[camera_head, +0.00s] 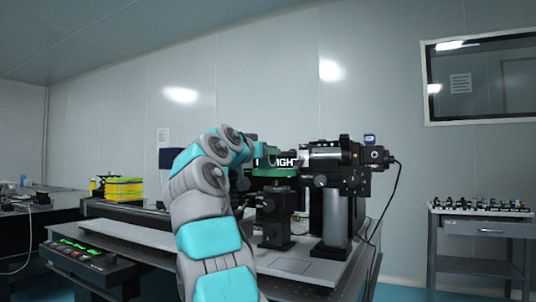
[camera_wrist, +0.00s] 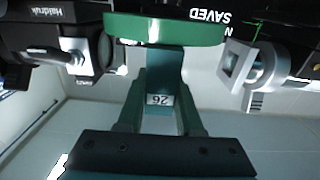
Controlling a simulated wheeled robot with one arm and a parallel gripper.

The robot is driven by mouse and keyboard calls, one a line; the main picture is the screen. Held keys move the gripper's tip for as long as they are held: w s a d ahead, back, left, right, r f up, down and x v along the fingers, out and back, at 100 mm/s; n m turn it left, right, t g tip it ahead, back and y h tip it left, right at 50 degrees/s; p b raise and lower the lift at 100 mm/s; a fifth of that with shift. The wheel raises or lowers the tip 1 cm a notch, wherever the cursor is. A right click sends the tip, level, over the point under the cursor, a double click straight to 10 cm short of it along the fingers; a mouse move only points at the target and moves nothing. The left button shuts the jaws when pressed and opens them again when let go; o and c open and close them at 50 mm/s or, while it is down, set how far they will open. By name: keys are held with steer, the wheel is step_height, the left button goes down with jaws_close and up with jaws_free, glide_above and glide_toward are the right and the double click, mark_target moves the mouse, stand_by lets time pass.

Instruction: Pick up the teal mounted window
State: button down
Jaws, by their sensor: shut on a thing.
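The teal mounted window (camera_wrist: 165,62) shows in the wrist view as a teal block with a small white label reading 26, which appears upside down. My gripper (camera_wrist: 163,88) is shut on this block, with one finger on each side. A green rounded part (camera_wrist: 165,28) adjoins the block at the top of the wrist view. In the head view a green part (camera_head: 275,172) shows just right of my arm's end, among black optics. My fingers and the grip are mostly hidden there. I cannot tell whether the window is clear of its support.
Black optical mounts and a cylindrical instrument (camera_head: 325,158) stand close to the right of my gripper on the optical table (camera_head: 292,266). A yellow-green rack (camera_head: 124,190) stands at left. A side table (camera_head: 480,228) with small parts is at far right.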

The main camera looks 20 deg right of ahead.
steer(key=shift+c, duration=2.4)
jaws_free()
steer(key=shift+s, duration=0.1)
steer(key=b+v, duration=0.2)
steer(key=v, duration=0.5)
steer(key=shift+s+a+b, duration=0.2)
steer(key=shift+a+b, duration=0.1)
steer(key=shift+b, duration=0.1)
